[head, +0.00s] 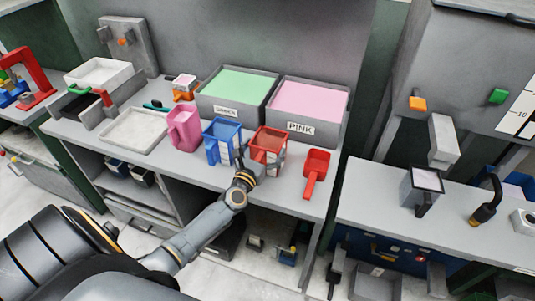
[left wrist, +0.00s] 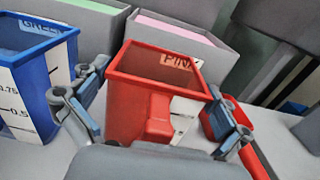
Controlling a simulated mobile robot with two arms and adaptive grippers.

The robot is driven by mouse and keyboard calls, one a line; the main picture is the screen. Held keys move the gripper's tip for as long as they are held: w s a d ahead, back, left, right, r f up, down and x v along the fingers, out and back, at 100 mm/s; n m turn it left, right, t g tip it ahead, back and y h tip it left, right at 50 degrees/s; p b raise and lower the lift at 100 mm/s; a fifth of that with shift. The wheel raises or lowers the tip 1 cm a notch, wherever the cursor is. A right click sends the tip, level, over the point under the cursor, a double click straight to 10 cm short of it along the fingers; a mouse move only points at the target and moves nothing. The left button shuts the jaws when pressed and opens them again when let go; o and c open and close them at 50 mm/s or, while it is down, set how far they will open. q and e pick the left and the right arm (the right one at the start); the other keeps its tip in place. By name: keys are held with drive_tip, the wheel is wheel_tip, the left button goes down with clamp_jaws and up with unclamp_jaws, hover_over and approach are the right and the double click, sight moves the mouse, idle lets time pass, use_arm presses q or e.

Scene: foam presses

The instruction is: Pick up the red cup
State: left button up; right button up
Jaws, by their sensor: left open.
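The red cup (head: 268,144) is a square, open-topped cup with a white scale strip. It stands upright on the grey counter, between the blue cup (head: 222,140) and the red scoop (head: 316,172). In the left wrist view the red cup (left wrist: 150,92) fills the middle, its handle facing me. My left gripper (head: 262,163) is at the near side of the cup. In the left wrist view its open fingers (left wrist: 150,118) stand on either side of the cup. Whether they touch its walls I cannot tell. My right gripper is not in view.
The blue cup also shows close by in the left wrist view (left wrist: 32,85). A pink pitcher (head: 184,128) stands further left. Grey bins of green (head: 238,83) and pink (head: 311,100) material stand behind. A gap separates this counter from the right one (head: 370,200).

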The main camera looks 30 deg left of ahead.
use_arm(q)
drive_tip(key=shift+w+a+f, duration=0.1)
drive_tip(key=shift+w+a, duration=0.1)
drive_tip(key=shift+w, duration=0.65)
drive_tip(key=shift+s, duration=0.1)
drive_tip(key=shift+c, duration=0.4)
drive_tip(key=c, duration=1.1)
drive_tip(key=shift+c, duration=0.2)
drive_tip(key=shift+r, duration=0.2)
